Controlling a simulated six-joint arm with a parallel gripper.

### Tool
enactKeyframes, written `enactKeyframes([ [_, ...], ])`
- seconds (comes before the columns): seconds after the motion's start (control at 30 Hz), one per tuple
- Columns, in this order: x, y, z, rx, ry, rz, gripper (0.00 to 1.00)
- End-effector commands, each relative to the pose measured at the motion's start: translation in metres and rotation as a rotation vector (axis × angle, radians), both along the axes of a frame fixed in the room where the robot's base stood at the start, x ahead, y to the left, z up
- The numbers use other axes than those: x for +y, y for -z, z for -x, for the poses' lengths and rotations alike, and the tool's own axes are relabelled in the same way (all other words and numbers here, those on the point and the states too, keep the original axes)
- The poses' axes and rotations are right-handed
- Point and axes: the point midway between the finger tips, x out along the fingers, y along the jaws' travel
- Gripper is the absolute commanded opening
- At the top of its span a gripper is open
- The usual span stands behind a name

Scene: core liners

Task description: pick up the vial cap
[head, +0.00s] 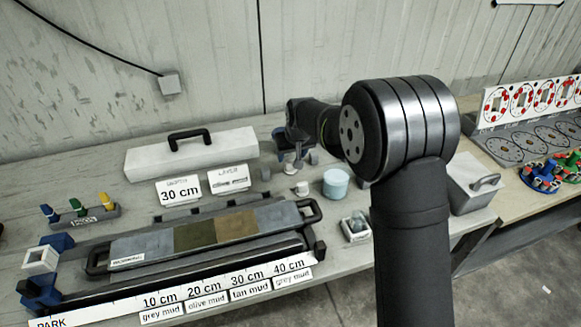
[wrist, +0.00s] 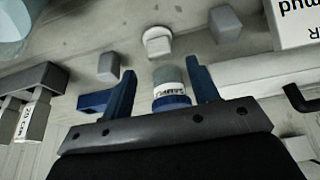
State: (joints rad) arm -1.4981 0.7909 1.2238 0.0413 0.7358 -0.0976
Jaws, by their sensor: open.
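Grey blocks (wrist: 108,66) (wrist: 225,25) stand on both sides of the white piece. A light-blue tub (head: 336,183) stands to its right. A white box with a black handle (head: 190,153) and a 30 cm card (head: 178,190) are left. A long core tray (head: 200,237) lies in front.

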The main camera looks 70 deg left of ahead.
Motion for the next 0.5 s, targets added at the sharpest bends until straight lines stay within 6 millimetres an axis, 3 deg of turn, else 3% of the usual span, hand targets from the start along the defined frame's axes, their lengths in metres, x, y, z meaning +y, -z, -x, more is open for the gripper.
enactKeyframes([
  [0.4,0.016,0.045,0.000,0.000,0.000,0.000,0.55],
  [0.5,0.018,0.049,0.000,0.000,0.000,-0.002,0.55],
])
